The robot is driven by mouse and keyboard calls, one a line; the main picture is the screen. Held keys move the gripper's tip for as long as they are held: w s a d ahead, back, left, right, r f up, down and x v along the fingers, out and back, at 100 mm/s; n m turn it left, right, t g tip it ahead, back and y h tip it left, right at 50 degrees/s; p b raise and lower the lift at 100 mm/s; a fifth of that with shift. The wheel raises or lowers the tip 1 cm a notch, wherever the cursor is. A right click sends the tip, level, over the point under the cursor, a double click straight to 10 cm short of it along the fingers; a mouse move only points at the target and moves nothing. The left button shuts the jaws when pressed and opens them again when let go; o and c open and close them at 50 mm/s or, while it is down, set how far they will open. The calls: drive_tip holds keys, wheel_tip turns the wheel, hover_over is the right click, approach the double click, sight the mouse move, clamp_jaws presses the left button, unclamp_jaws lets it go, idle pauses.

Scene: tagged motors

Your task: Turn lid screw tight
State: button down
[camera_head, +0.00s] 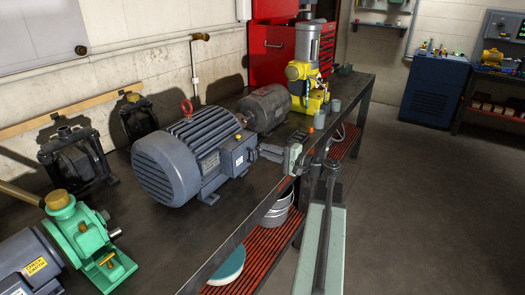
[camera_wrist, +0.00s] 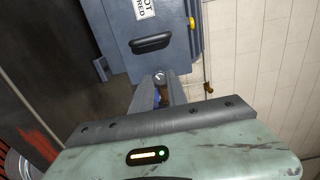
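A large blue-grey finned motor (camera_head: 190,158) lies on the bench with a terminal box (camera_head: 240,152) on its near right side. In the wrist view the box (camera_wrist: 118,28) fills the top, with a white label (camera_wrist: 144,9) and a dark oblong handle (camera_wrist: 151,43). My gripper (camera_head: 262,151) points left at the box from close by. In the wrist view its two narrow fingers (camera_wrist: 160,82) are close together at the box's lower edge. A small pale round spot shows between their tips. I cannot tell whether it is the lid screw, or whether the fingers touch it.
A grey motor (camera_head: 265,108) and a yellow machine (camera_head: 310,75) stand farther along the bench (camera_head: 145,235). A green pump (camera_head: 85,240) is at the near left, and dark machines (camera_head: 75,155) stand by the wall. The floor at right is clear.

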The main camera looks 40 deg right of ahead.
idle(0.3)
drive_tip(key=m, duration=1.1)
drive_tip(key=c, duration=1.5)
unclamp_jaws()
